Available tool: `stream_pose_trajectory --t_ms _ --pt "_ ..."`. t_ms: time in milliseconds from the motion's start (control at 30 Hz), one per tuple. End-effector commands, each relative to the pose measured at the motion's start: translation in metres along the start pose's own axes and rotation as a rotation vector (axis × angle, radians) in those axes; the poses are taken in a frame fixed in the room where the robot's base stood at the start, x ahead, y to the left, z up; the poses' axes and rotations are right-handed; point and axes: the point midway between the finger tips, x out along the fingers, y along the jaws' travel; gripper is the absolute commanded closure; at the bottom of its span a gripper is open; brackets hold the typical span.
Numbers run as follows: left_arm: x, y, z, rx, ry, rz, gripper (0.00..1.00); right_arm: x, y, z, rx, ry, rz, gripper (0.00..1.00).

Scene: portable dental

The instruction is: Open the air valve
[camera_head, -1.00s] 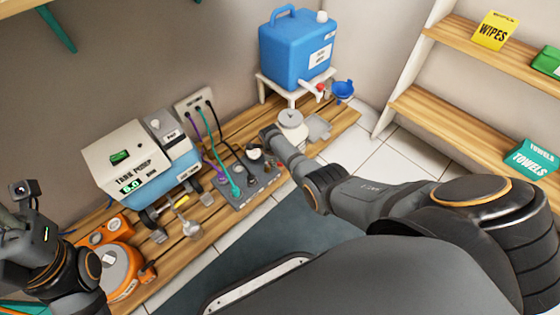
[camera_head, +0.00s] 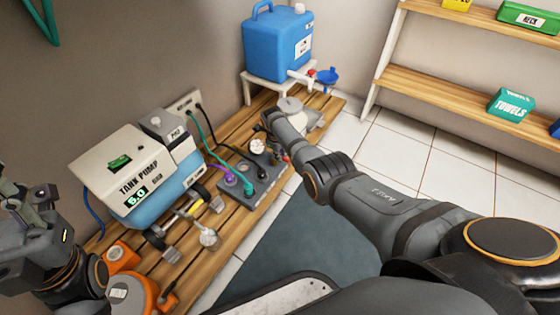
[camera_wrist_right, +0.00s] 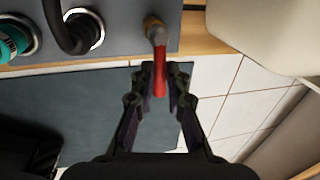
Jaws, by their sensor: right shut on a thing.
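The air valve shows in the right wrist view as a red lever (camera_wrist_right: 160,82) on a brass fitting (camera_wrist_right: 155,28) at the edge of a grey block. In the head view, a small bit of red (camera_head: 286,158) shows beside the grey block (camera_head: 258,182). My right gripper (camera_wrist_right: 161,68) has its fingers on both sides of the red lever and is shut on it. In the head view my right arm mostly hides that gripper. My left gripper (camera_head: 20,195) is at the left edge, away from the valve; its fingers are unclear.
Hoses plug into the grey block. A tank pump (camera_head: 140,175) stands left of it on the slatted wooden platform (camera_head: 232,222). A blue water container (camera_head: 275,48) stands behind on a white stand. An orange device (camera_head: 135,292) sits front left. Shelves are at the right; tiled floor lies between.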

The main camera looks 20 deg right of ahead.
Motion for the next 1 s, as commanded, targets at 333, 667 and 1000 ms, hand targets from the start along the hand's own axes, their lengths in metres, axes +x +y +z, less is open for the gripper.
stream_pose_trajectory --t_ms 333,667,1000 --pt "-0.0027 0.002 0.0002 -0.001 -0.001 0.01 0.6 0.001 -0.0017 0.0 0.009 0.005 0.002 1.0" --pt "-0.0027 0.002 0.0001 -0.001 -0.001 0.01 0.6 0.0008 -0.0017 0.0004 0.008 0.004 0.002 0.63" --pt "-0.0033 0.0008 0.0011 0.001 -0.005 0.002 0.6 -0.0011 -0.0021 0.0012 0.007 0.002 0.001 0.63"
